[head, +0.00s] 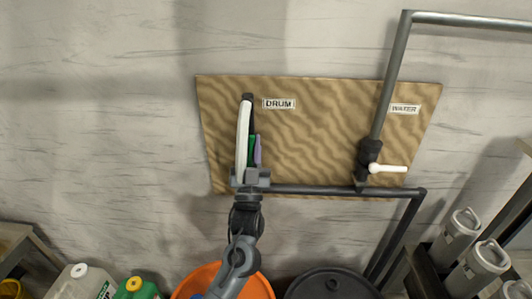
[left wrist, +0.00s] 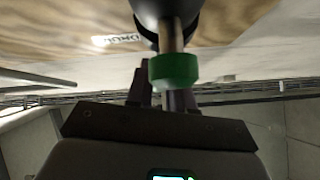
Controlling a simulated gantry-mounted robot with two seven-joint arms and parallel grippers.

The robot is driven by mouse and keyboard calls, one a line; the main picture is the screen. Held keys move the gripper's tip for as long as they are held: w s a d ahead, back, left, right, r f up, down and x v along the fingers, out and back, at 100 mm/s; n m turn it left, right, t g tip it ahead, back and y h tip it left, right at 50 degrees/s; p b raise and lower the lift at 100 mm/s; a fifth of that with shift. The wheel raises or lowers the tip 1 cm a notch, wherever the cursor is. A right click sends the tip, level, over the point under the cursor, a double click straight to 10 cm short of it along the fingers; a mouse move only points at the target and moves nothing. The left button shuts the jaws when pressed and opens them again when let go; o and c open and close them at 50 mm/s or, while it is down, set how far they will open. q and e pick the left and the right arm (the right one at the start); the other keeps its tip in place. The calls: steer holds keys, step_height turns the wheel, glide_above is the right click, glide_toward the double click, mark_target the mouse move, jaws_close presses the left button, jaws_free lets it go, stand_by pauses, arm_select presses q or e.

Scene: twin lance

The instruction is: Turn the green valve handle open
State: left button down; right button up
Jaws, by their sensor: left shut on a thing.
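The green valve handle shows as a narrow green strip (head: 252,144) under the DRUM label in the head view, partly hidden by my left gripper and the parts beside it. In the left wrist view, its green grip (left wrist: 174,70) sits on a metal stem leading up to a dark, rounded body. My left gripper (head: 250,170) reaches up to it from below. Its dark fingers (left wrist: 172,98) are shut at the handle; the exact contact is partly hidden. My right gripper is in neither view.
A tan patterned board (head: 320,130) backs the pipes. A white-handled valve (head: 388,169) is at right under the WATER label. A horizontal pipe (head: 310,189) runs along the board's lower edge. An orange tub (head: 262,285), a black drum (head: 330,284) and jugs stand below.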

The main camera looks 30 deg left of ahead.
arm_select(q)
steer(key=shift+s+a+n+g+y+b, duration=0.1)
steer(key=shift+a+n+g+y+b, duration=0.15)
steer(key=shift+n+g+y, duration=0.65)
steer(key=shift+s+a+n+g+y+b, duration=0.15)
steer(key=shift+a+n+g+y, duration=0.15)
steer(key=shift+n+y, duration=1.05)
steer(key=shift+n, duration=0.45)
steer(key=c, duration=1.1)
jaws_free()
steer(key=shift+s+d+f, duration=0.2)
steer(key=shift+f, duration=0.1)
steer(key=b+v, duration=0.1)
steer(key=v, duration=0.9)
steer(key=shift+b, duration=0.3)
